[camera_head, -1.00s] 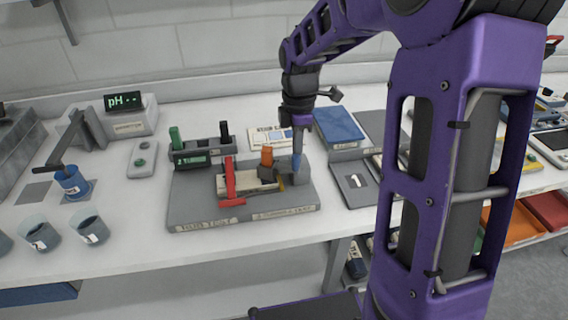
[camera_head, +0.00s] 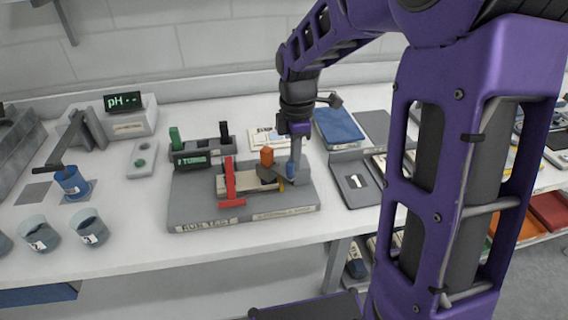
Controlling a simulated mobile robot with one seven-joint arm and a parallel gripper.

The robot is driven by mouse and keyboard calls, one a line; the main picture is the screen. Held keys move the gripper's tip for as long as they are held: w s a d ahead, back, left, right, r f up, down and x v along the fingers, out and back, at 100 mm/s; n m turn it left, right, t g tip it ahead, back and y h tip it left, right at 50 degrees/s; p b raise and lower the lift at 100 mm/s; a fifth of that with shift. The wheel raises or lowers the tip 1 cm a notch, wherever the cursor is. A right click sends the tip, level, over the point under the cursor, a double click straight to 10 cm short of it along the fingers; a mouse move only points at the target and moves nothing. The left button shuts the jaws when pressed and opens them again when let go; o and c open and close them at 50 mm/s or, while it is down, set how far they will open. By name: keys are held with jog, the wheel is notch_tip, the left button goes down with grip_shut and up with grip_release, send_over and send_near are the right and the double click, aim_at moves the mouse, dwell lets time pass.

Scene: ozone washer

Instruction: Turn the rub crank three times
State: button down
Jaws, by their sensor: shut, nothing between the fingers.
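The rub test rig has a grey base (camera_head: 195,213) with a "RUB TEST" label. On it are a red T-shaped piece (camera_head: 229,182), a pale block, and an orange upright knob (camera_head: 267,157) on a dark arm that looks like the crank. A grey block (camera_head: 304,175) stands at the right end, with a small yellow part beside it. My gripper (camera_head: 291,178) points down, shut and empty, just right of the orange knob, close to the crank and grey block. Whether it touches them I cannot tell.
A green counter display (camera_head: 192,160) behind the rig reads "TURNS"; its digit is hard to make out. A blue pad (camera_head: 338,126) and dark tray (camera_head: 352,182) lie right.

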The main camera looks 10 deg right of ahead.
jog(key=shift+s+a, duration=0.85)
jog(key=shift+s, duration=0.1)
jog(key=shift+s+a, duration=0.25)
jog(key=shift+a, duration=0.3)
jog(key=shift+s+a, duration=0.25)
jog(key=shift+a, duration=0.3)
jog(key=shift+a, duration=0.1)
jog(key=shift+s+a, duration=0.15)
jog(key=shift+a, duration=0.95)
